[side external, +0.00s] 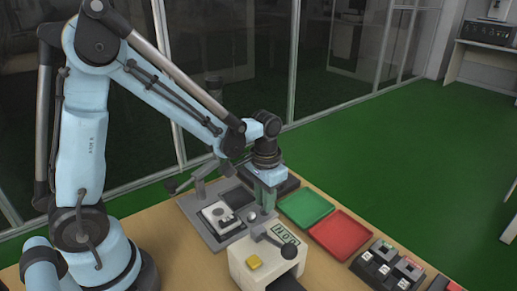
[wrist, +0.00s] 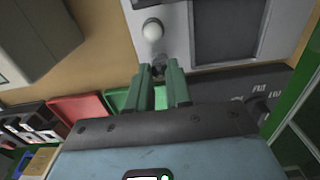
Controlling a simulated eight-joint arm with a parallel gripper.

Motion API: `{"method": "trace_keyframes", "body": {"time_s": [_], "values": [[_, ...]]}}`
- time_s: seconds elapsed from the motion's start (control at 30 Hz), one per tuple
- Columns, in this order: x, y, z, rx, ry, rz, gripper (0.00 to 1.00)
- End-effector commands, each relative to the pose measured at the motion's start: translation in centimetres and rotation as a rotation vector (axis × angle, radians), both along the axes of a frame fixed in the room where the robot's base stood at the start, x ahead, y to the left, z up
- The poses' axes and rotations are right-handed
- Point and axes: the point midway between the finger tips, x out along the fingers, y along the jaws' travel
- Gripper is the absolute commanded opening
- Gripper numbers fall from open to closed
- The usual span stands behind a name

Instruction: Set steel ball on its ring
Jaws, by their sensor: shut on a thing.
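My gripper (wrist: 160,68) has green fingers and points down over the front right of the grey plate. It is shut on a small dark, shiny thing, which looks like the steel ball (wrist: 158,71) between the fingertips in the wrist view. A pale round piece (wrist: 153,29) sits on the plate just beyond the fingertips; it also shows in the side view (side external: 251,216), left of my gripper (side external: 268,207). Whether this piece is the ring is too small to tell. No gap under the held thing can be made out.
The grey plate (side external: 190,208) carries a white fixture (side external: 220,217) and a dark square panel (side external: 238,197). A white box with a yellow button (side external: 253,262) stands in front. Green (side external: 305,207) and red (side external: 341,234) trays lie to the right, with dark switch units (side external: 387,266) beyond.

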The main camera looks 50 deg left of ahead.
Motion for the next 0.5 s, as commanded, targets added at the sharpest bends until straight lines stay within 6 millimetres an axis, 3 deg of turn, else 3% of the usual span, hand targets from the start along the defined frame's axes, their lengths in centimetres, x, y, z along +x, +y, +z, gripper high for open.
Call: {"method": "trace_keyframes", "body": {"time_s": [0.5], "values": [[0.00,0.00,-0.48,0.000,0.000,0.000,0.00]]}}
